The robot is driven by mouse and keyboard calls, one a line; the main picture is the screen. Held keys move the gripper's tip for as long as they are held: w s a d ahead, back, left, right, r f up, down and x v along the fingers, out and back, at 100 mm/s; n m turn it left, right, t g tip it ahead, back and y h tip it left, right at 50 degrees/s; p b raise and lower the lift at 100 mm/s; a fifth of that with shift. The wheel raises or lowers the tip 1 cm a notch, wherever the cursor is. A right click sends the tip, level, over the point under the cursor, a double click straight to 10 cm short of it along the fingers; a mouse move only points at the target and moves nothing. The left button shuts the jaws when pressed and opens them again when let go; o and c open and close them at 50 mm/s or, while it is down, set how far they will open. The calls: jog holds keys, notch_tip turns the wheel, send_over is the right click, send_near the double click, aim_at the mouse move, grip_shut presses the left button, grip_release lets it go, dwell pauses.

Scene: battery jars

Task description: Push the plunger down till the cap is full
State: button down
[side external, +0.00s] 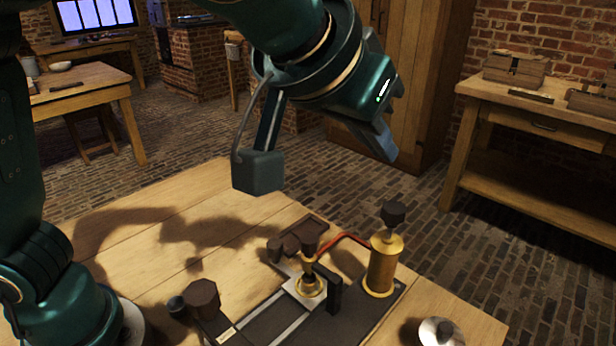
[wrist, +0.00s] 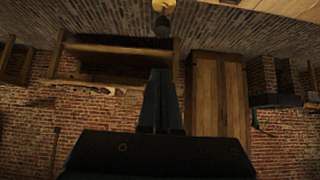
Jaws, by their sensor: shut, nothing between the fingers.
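A brass cylinder (side external: 382,268) stands upright at the right end of a dark base plate, with a dark faceted knob (side external: 393,213) raised above it on a short stem; this looks like the plunger. A small brass cup-like part (side external: 309,286) sits left of it under a dark-topped post (side external: 310,245); whether it is the cap, and its fill, I cannot tell. My gripper (side external: 386,152) is above the knob, apart from it, tilted, shut and empty. The wrist view shows the shut fingers (wrist: 161,90) and the dark knob (wrist: 162,27) at the top edge.
A red tube (side external: 345,238) runs to the cylinder. A dark block (side external: 335,293) stands beside the cup-like part. A brown faceted knob (side external: 202,298) is at the front left, a silver domed object (side external: 441,332) at the front right. The wooden table (side external: 180,215) is bare at the back left.

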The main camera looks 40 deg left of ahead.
send_over(388, 213)
notch_tip(388, 213, down, 5)
jog(key=shift+f, duration=0.15)
jog(key=shift+s+f, duration=0.1)
jog(key=shift+f, duration=1.7)
jog(key=shift+f, duration=1.4)
